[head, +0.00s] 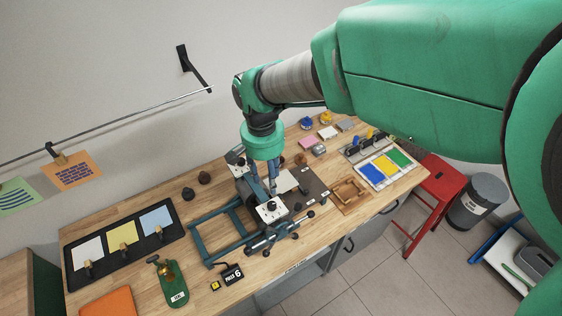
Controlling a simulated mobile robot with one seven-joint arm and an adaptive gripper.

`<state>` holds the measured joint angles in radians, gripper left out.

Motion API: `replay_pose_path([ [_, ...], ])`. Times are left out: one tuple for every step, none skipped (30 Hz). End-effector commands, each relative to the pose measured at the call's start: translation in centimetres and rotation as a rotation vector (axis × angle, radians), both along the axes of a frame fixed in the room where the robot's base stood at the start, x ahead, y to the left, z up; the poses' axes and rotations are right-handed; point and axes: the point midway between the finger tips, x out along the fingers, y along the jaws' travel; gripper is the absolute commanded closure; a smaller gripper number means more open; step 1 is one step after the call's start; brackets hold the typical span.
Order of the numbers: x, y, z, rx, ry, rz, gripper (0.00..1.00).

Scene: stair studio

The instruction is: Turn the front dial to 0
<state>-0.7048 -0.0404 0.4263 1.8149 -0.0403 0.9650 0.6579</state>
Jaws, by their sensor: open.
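A teal metal frame device (210,232) stands on the wooden workbench, left of the bench's middle. A white plate with a small dark knob, which looks like the front dial (271,209), sits at its front end. The dial's marks are too small to read. A similar light plate (237,158) shows at the device's back end, partly behind my arm. My gripper (264,188) points down over the device, just behind the front dial. Its fingers are open, and I see nothing held between them. I cannot tell whether a fingertip touches the dial or the plate.
Left on the workbench (185,225) lies a black tray (70,247) with coloured cards. A green stand (170,283) and a small black sign (232,274) are in front. A red stool (438,182) stands beyond.

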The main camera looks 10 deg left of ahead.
Motion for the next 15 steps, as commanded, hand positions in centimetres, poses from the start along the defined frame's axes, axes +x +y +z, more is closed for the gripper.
replay_pose_path([
  [0.0,-0.1,-0.5,-0.002,0.002,0.000,0.58],
  [-0.1,-0.1,-0.7,-0.002,0.003,0.000,0.58],
  [-0.1,-0.1,-1.2,-0.002,0.003,0.000,0.58],
  [-0.1,-0.1,-1.5,-0.002,0.003,0.000,0.58],
  [0.0,-0.1,-1.8,-0.002,0.002,0.000,0.58],
  [-0.1,-0.2,-2.3,-0.002,0.003,0.000,0.58],
  [0.0,-0.2,-2.8,-0.002,0.003,0.000,0.58],
  [0.0,-0.2,-3.2,-0.002,0.002,0.000,0.58],
  [0.0,-0.2,-3.8,-0.002,0.002,0.000,0.58],
  [-0.1,-0.3,-4.3,-0.002,0.003,0.000,0.58],
  [-0.1,-0.3,-4.8,-0.002,0.003,0.000,0.58],
  [-0.1,-0.3,-5.5,-0.002,0.003,0.000,0.58],
  [-0.1,-0.4,-6.0,-0.003,0.004,0.000,0.58],
  [-0.1,-0.4,-6.5,-0.003,0.004,0.000,0.58],
  [-0.1,-0.4,-7.1,-0.002,0.003,0.000,0.58],
])
